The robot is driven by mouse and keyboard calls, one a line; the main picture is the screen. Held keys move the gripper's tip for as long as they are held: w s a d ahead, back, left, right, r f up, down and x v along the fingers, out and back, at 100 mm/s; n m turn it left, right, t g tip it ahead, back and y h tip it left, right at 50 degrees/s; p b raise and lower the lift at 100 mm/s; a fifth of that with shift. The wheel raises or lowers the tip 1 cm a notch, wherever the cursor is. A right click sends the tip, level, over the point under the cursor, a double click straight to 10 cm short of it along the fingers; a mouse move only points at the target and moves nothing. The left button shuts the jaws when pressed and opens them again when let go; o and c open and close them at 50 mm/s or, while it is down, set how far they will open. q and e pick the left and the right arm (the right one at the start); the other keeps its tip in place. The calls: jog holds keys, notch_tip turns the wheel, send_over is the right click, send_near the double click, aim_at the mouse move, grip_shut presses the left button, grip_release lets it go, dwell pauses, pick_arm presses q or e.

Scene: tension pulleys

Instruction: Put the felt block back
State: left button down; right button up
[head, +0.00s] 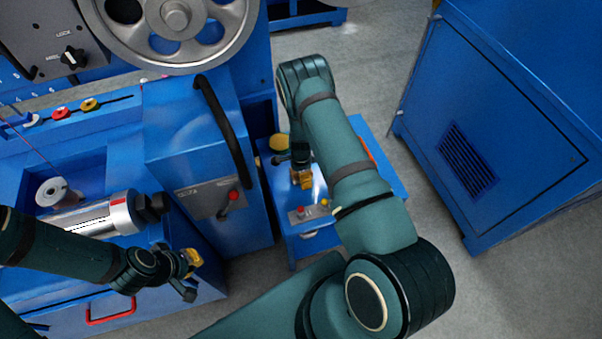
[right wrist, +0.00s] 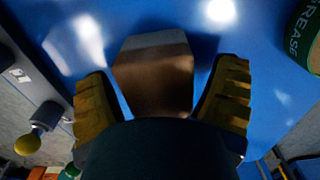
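In the right wrist view a brownish, flat-faced block (right wrist: 153,75), which looks like the felt block, lies between the two ridged yellow fingers of my right gripper (right wrist: 162,95). Blue surface shows between the block and the right-hand finger, so the fingers stand apart around it. In the head view my right gripper (head: 301,180) points down over a small blue stand (head: 290,240); the block cannot be made out there. My left gripper (head: 190,272) hangs in front of the large blue machine, near a metal cylinder; its finger opening is unclear.
A green grease can (right wrist: 307,40) stands close on the right in the wrist view, and a yellow knob (right wrist: 28,144) on the left. The blue machine (head: 200,140) with a black handle (head: 222,130) is left of my right arm. A blue cabinet (head: 500,110) stands right.

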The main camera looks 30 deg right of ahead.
jog(key=shift+r, duration=0.1)
notch_tip(320, 180, up, 12)
jog(key=p, duration=0.3)
jog(key=s+a+r+n+y, duration=0.2)
jog(key=s+a+r+n, duration=0.2)
jog(key=s+a+n, duration=0.4)
jog(key=s+a+r+n+t+y, duration=0.1)
jog(key=s+a+r+n, duration=0.2)
jog(key=s+a+n, duration=0.6)
jog(key=a+n, duration=0.2)
jog(key=a, duration=0.3)
jog(key=shift+s+r+t+y, duration=0.15)
jog(key=shift+r+t+y, duration=0.15)
jog(key=shift+r+y, duration=0.1)
jog(key=shift+f, duration=0.1)
